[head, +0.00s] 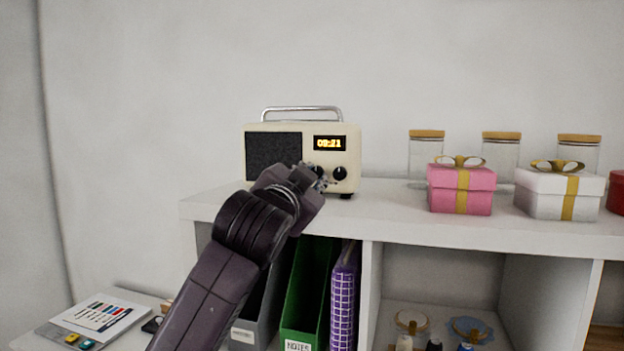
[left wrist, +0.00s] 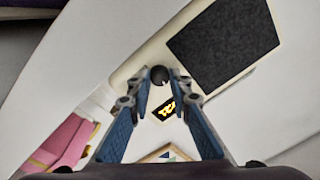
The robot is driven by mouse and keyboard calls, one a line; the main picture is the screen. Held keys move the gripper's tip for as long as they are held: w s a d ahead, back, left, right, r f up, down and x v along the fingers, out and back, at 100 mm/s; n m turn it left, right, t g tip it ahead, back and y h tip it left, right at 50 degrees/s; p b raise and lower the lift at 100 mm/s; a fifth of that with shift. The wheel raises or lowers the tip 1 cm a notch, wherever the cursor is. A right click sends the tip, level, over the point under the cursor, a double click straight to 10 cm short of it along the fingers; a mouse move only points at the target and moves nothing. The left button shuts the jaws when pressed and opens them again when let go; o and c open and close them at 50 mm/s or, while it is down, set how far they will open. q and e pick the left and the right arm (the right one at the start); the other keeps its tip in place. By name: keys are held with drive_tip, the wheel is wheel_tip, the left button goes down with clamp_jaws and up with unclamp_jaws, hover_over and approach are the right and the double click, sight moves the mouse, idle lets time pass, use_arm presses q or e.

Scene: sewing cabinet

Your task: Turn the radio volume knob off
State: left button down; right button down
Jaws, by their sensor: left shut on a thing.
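The cream radio (head: 290,128) stands on the white shelf top, with a dark speaker panel, a lit orange display and dark round knobs below the display. The right knob (head: 340,173) is clear in the head view. My left gripper (head: 316,176) is at the left knob and covers most of it. In the left wrist view, a dark knob (left wrist: 160,75) sits between the fingertips of my left gripper (left wrist: 162,80), which is shut on it. The radio (left wrist: 260,95) appears turned over in that view. I cannot read any knob marking. My right gripper is not in view.
A pink gift box (head: 455,190) and a white gift box (head: 545,197) stand right of the radio, with several cork-lidded jars (head: 500,155) behind them. The white shelf (head: 390,215) has binders (head: 305,290) below. The shelf top just right of the radio is clear.

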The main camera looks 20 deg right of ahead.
use_arm(q)
drive_tip(key=shift+n, duration=0.4)
drive_tip(key=c, duration=2)
unclamp_jaws()
drive_tip(key=shift+c, duration=0.2)
drive_tip(key=r+v, duration=0.1)
drive_tip(key=v, duration=1)
drive_tip(key=shift+s+a+f, duration=0.2)
drive_tip(key=shift+s+f, duration=0.2)
drive_tip(key=shift+f, duration=0.1)
